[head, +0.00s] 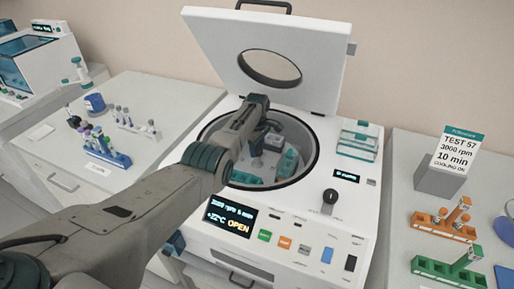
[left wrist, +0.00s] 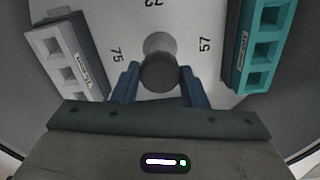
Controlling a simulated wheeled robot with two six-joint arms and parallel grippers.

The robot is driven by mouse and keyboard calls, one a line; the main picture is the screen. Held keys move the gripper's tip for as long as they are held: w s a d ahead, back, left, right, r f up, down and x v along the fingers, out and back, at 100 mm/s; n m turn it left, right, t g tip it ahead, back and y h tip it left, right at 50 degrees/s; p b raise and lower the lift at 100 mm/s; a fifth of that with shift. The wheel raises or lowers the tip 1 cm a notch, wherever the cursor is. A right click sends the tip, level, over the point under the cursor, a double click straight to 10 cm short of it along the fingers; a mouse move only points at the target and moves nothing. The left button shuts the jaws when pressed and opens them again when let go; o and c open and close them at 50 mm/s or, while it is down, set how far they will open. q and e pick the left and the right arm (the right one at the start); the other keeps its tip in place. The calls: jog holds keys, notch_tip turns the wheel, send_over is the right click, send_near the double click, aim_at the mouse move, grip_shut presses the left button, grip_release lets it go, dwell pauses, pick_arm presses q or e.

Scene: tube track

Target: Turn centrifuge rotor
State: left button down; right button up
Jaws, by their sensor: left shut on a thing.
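The centrifuge (head: 300,115) stands with its lid (head: 270,50) raised, and its display reads OPEN. My left arm reaches over its front rim into the bowl, and the left gripper (head: 268,135) is partly hidden by the wrist. In the left wrist view the gripper (left wrist: 160,85) is shut on a grey round knob (left wrist: 160,62) at the centre of the rotor (left wrist: 190,20). The white rotor face shows the numbers 75 and 57. A white bucket (left wrist: 65,60) is on the left and a teal bucket (left wrist: 262,45) on the right. My right gripper is not in view.
A left bench holds a blue tube rack (head: 108,155) and other tubes. A teal clear rack (head: 358,140) sits on the centrifuge top at right. The right bench has an orange rack (head: 443,225), a green rack (head: 447,270) and a sign (head: 458,150).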

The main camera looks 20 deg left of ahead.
pick_arm(q)
jog(key=shift+r, duration=0.1)
jog(key=c, duration=0.9)
grip_release()
jog(key=shift+o, duration=0.2)
jog(key=shift+r, duration=0.25)
notch_tip(320, 180, up, 10)
jog(key=b, duration=0.1)
jog(key=shift+r, duration=0.1)
